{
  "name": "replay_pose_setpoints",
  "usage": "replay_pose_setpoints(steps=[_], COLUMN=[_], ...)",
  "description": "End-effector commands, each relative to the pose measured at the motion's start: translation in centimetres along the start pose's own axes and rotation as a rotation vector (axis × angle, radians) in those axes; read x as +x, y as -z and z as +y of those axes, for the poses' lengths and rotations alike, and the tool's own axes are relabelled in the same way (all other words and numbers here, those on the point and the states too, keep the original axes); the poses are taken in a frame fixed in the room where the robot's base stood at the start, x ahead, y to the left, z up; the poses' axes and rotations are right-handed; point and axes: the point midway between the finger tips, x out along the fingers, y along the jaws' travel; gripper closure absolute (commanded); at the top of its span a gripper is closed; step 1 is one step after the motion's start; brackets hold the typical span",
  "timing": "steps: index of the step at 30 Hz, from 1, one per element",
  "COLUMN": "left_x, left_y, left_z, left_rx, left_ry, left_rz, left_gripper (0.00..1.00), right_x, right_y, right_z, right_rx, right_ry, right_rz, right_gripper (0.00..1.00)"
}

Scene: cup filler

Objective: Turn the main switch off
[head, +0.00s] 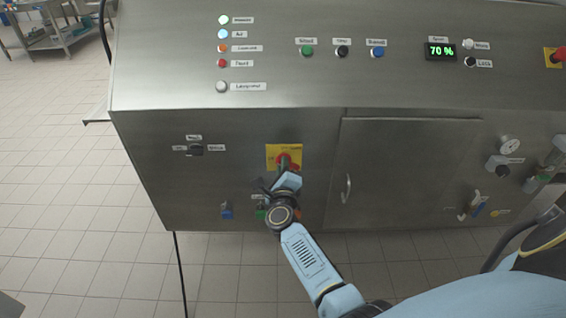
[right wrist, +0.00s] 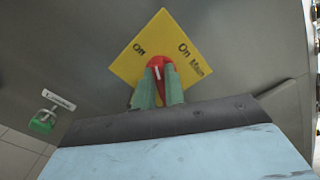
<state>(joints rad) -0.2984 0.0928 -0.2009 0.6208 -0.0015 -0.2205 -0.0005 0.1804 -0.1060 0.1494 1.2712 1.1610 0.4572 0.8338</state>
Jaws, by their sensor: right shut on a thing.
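The main switch is a red rotary knob (head: 283,159) on a yellow square plate (head: 273,150), on the steel front panel left of the cabinet door. In the right wrist view the plate (right wrist: 172,30) looks like a diamond with "Off" at left and "On" and "Main" at right. The red knob (right wrist: 157,64) has a white mark pointing up, roughly between the two words. My right gripper (head: 286,170) is shut on the knob, its greenish fingers (right wrist: 158,84) at both sides of it. The fingers hide the knob's lower part. My left gripper is out of view.
A small black selector (head: 196,149) sits left of the switch. A blue valve (head: 226,212) and a green valve (head: 260,212) are below. The cabinet door (head: 405,170) with its handle (head: 347,188) is to the right. Lamps and buttons line the sloped panel above.

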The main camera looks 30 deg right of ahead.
Motion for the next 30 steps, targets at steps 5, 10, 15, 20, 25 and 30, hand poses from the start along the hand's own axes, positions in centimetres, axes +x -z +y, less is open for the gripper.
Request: replay_pose_setpoints(steps=[5, 10, 15, 20, 25, 30], left_x=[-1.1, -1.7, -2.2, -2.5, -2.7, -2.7], left_y=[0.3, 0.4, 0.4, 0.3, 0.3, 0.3], left_z=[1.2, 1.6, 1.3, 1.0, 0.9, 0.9], left_rx=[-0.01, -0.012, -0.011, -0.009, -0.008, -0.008], left_ry=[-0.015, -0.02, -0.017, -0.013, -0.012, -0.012], left_rz=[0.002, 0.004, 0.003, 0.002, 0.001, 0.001], left_gripper=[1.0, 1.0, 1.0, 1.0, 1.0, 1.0], right_x=[0.0, 0.0, 0.0, 0.0, 0.0, 0.0], right_y=[-0.1, -0.1, 0.0, 0.0, 0.1, 0.1], right_z=[0.0, 0.1, 0.2, 0.3, 0.3, 0.3], right_rx=[-0.162, -0.301, -0.411, -0.482, -0.525, -0.541], right_ry=[-0.003, -0.003, -0.002, -0.002, -0.001, -0.001], right_rz=[0.001, 0.0, 0.001, 0.001, 0.001, 0.001], right_gripper=[1.0, 1.0, 1.0, 1.0, 1.0, 1.0])
